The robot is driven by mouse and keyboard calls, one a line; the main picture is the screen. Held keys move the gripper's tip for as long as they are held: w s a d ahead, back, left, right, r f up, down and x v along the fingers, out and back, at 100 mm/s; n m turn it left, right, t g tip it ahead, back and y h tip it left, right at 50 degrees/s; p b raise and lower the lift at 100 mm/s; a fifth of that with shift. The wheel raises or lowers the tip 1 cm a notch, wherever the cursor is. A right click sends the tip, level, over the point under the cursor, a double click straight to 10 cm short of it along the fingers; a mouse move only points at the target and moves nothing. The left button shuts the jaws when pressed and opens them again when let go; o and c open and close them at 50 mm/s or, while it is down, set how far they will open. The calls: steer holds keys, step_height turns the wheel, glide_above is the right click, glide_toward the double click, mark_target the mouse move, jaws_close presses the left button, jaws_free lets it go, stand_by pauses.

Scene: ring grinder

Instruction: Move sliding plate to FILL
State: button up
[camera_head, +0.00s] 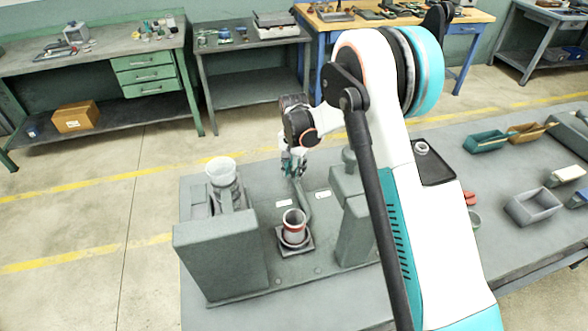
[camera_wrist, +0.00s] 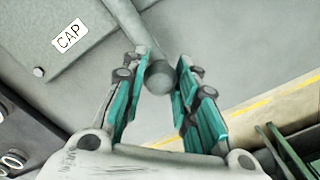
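My gripper (camera_head: 293,165) is at the back edge of the grey station in the head view. In the wrist view my gripper's teal fingers (camera_wrist: 160,85) stand apart, one on each side of a rounded grey knob (camera_wrist: 158,78). I cannot tell whether either finger touches the knob. A grey handle bar (camera_head: 304,200) runs from beneath my gripper toward a small square plate (camera_head: 310,246), which seems to be the sliding plate. A red and grey cup (camera_head: 294,228) stands upright on it. Two white labels are near the bar; the wrist view shows a CAP label (camera_wrist: 69,36).
A grey block with a pale cup (camera_head: 221,172) on top stands left of the plate. A grey upright (camera_head: 357,235) stands to the right, partly behind my arm. Several bins, including a grey one (camera_head: 533,206), lie farther right. Workbenches line the back wall.

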jaws_close()
steer(key=s+a, duration=0.1)
steer(key=a, duration=0.4)
steer(key=s+a+b, duration=0.1)
steer(key=a, duration=0.4)
steer(key=s+a+b, duration=0.1)
steer(key=a, duration=0.4)
steer(key=shift+s+a, duration=0.1)
steer(key=shift+a, duration=0.15)
steer(key=o, duration=1.1)
jaws_free()
steer(key=shift+a, duration=0.25)
steer(key=shift+d, duration=0.15)
step_height(320, 180, up, 12)
